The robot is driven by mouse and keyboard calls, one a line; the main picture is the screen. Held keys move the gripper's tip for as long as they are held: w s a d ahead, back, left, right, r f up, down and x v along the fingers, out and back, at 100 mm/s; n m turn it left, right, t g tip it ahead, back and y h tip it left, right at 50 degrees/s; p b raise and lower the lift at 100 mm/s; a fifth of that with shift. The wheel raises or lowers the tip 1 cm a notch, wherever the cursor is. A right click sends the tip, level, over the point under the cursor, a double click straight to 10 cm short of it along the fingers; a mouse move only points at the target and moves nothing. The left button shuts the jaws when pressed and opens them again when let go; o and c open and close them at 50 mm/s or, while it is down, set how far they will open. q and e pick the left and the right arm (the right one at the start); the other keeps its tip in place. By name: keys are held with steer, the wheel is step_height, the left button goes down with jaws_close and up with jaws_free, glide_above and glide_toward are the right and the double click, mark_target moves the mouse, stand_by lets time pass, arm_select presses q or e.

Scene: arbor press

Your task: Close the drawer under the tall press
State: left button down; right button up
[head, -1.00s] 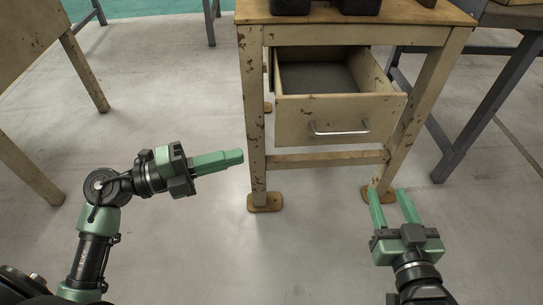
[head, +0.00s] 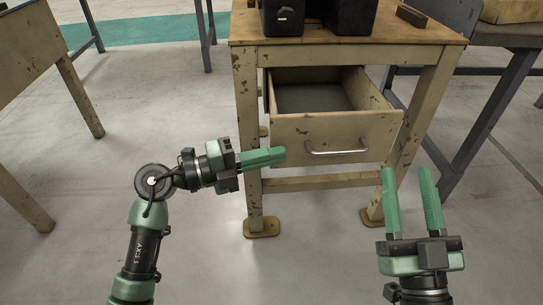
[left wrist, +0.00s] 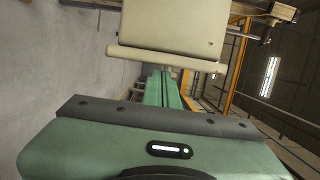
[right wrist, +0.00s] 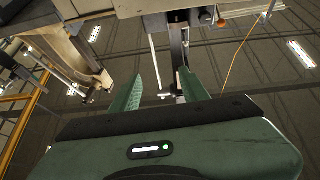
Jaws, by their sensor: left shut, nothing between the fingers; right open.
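The cream drawer (head: 290,128) with chipped paint is pulled out under the wooden-topped table (head: 330,27). Its metal bar handle (head: 337,150) is on the front, and its inside looks empty. The black base of the press (head: 342,14) stands on the tabletop; its upper part is out of the picture. My left gripper (head: 284,154) is shut and empty, its tips at the left part of the drawer front in the head view; I cannot tell whether they touch it. My right gripper (head: 406,172) is open and empty, right of the drawer near the table's right front leg.
Another worn table (head: 40,65) stands at the left. A grey-legged bench (head: 480,120) is close on the right. The table legs (head: 248,130) flank the drawer, with a crossbar below. The floor in front is clear.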

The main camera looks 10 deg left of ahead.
arm_select(q)
steer(key=shift+w, duration=0.15)
arm_select(e)
steer(key=shift+s+r, duration=0.15)
steer(key=shift+r, duration=0.1)
arm_select(q)
steer(key=shift+a, duration=0.1)
